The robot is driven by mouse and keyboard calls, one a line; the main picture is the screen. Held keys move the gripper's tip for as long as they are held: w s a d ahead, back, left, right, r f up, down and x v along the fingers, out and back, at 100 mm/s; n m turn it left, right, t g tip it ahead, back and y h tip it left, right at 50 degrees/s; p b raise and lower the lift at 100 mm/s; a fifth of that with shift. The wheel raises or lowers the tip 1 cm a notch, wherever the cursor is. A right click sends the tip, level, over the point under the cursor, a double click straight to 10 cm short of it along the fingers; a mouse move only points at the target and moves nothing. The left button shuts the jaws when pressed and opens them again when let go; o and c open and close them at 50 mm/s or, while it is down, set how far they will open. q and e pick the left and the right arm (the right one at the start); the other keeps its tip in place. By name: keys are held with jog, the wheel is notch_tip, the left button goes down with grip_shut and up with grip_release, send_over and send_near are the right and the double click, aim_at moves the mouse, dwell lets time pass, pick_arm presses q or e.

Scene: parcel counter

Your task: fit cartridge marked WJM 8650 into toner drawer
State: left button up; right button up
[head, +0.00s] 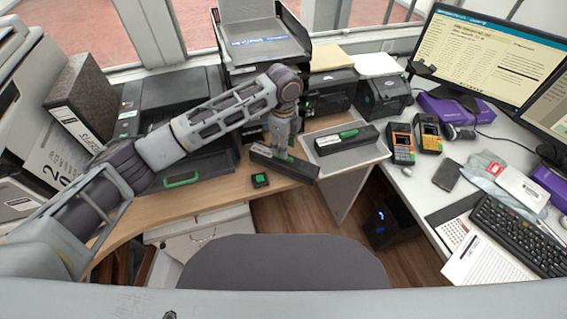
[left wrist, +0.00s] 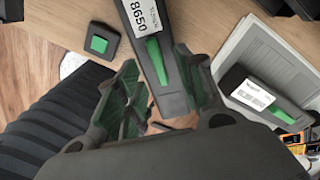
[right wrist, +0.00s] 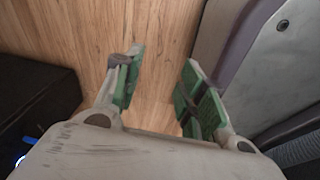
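The cartridge marked 8650 (left wrist: 150,45) is long and dark with a white label and a green strip. In the head view this dark cartridge (head: 284,163) lies near the wooden counter's front edge. My left gripper (head: 279,146) is over it, fingers pointing down. In the left wrist view my left gripper (left wrist: 165,95) is open, with the cartridge's end between its fingers and a gap beside the left finger. The black printer's drawer (head: 205,163), with a green handle, is at left, partly behind my arm. My right gripper (right wrist: 160,90) is open and empty above the wooden floor.
A small black-and-green block (head: 260,180) sits left of the first cartridge. A chair (head: 272,262) stands in front.

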aim_at(283, 162)
pick_arm(q)
jog(key=shift+s+f, duration=0.2)
jog(key=shift+f, duration=1.85)
jog(key=shift+c, duration=0.4)
grip_shut()
